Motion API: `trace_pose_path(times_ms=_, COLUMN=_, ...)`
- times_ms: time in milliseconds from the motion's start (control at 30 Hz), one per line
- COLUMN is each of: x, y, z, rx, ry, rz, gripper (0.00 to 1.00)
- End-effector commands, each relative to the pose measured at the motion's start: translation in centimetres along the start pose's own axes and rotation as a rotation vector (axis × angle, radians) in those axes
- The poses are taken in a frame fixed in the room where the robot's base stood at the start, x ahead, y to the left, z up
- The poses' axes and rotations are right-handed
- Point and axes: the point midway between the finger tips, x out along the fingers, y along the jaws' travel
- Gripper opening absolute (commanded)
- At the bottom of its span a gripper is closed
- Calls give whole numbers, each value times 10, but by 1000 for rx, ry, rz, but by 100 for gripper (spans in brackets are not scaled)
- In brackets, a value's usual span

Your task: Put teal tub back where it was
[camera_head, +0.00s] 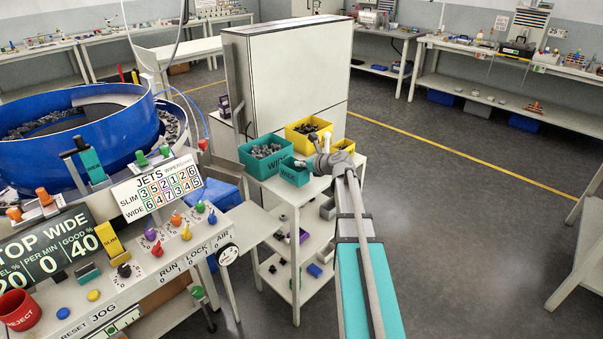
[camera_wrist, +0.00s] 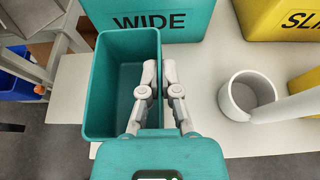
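The small open teal tub (camera_head: 294,171) is at the front of the white stand's top, just before a larger teal bin. In the wrist view the tub (camera_wrist: 118,85) looks empty and upright, with its long side running away from me. My gripper (camera_wrist: 160,72) has one finger inside the tub and one outside, closed closely about its right wall. In the head view my gripper (camera_head: 326,160) is at the tub's right side. The finger contact and the tub's underside are hidden, so I cannot tell whether it rests or hangs slightly above the top.
The larger teal WIDE bin (camera_head: 265,158) holds grey parts; a yellow bin (camera_head: 309,131) with dark parts stands to its right. A round grey cup (camera_wrist: 246,95) stands right of my gripper. The white top (camera_wrist: 205,75) is clear between. A blue bowl feeder (camera_head: 70,140) stands at left.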

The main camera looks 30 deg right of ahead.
Motion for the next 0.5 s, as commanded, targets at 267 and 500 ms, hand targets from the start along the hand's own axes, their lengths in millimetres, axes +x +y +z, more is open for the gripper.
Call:
trace_pose_path(times_ms=267, x=10, y=-1, z=-25, rx=0, ry=0, rz=0, gripper=0)
trace_pose_path(times_ms=500, x=12, y=-1, z=-29, rx=1, ry=0, rz=-1, gripper=0)
